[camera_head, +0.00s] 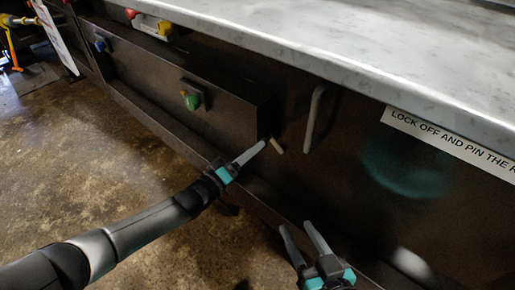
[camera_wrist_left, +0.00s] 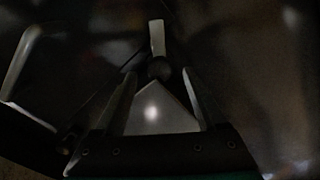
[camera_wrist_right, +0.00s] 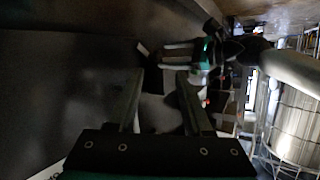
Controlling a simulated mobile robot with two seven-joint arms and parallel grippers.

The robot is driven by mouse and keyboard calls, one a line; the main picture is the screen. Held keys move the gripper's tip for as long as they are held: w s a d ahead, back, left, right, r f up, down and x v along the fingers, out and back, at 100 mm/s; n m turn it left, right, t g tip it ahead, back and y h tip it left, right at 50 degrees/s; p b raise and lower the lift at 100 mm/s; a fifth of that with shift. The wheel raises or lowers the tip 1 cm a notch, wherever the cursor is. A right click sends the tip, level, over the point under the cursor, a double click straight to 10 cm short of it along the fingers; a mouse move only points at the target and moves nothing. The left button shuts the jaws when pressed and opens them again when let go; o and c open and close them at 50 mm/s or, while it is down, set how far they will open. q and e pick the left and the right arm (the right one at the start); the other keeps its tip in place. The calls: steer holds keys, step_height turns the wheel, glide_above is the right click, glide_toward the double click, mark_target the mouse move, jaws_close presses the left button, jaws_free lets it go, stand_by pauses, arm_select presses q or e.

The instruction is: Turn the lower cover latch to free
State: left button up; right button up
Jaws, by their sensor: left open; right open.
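The lower cover latch looks to be the small pale lever (camera_head: 276,145) on the dark front panel, just beyond my left gripper (camera_head: 262,143). In the left wrist view the pale lever (camera_wrist_left: 157,38) points up from a round dark pivot (camera_wrist_left: 159,69). My left gripper (camera_wrist_left: 160,74) is open, with its fingers on either side of the pivot; I cannot tell whether they touch it. My right gripper (camera_head: 296,227) is open and empty, low in front of the panel. It also shows in the right wrist view (camera_wrist_right: 160,77).
A bent grey handle (camera_head: 315,118) stands on the panel right of the lever. A dark box section with a green knob (camera_head: 191,97) juts out on the left. The pale worktop (camera_head: 350,40) overhangs the panel. The floor (camera_head: 80,150) at left is clear.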

arm_select(q)
steer(key=shift+b+x, duration=0.65)
steer(key=shift+x, duration=0.8)
arm_select(e)
steer(key=shift+s+a+r+m+t+y, duration=0.15)
steer(key=shift+s+a+r+t+y, duration=0.2)
steer(key=shift+t, duration=0.35)
steer(key=shift+s+a+r+m+t+y, duration=0.2)
steer(key=shift+a+r+t, duration=0.15)
steer(key=shift+r+t, duration=0.25)
arm_select(q)
jaws_close()
